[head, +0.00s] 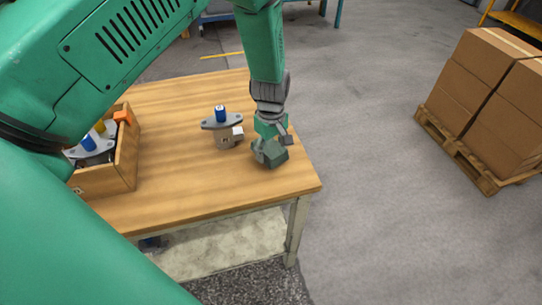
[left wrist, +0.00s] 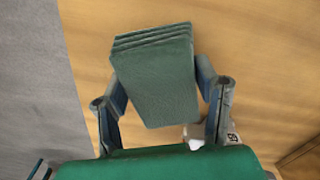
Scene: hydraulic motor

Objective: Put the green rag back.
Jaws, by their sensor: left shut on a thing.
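The green rag (left wrist: 157,80) is a folded, layered dark green block. It fills the middle of the left wrist view, between the two fingers of my left gripper (left wrist: 160,100). In the head view my left gripper (head: 270,145) hangs over the right end of the wooden table, shut on the rag (head: 272,153). The rag is tilted; I cannot tell whether it touches the table top. My right gripper is not in view.
A hydraulic motor (head: 225,132) with a blue cap stands just left of the rag on the table (head: 185,195). A wooden box (head: 127,165) with parts and an orange item is at the table's left. Cartons (head: 485,90) on a pallet stand at right.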

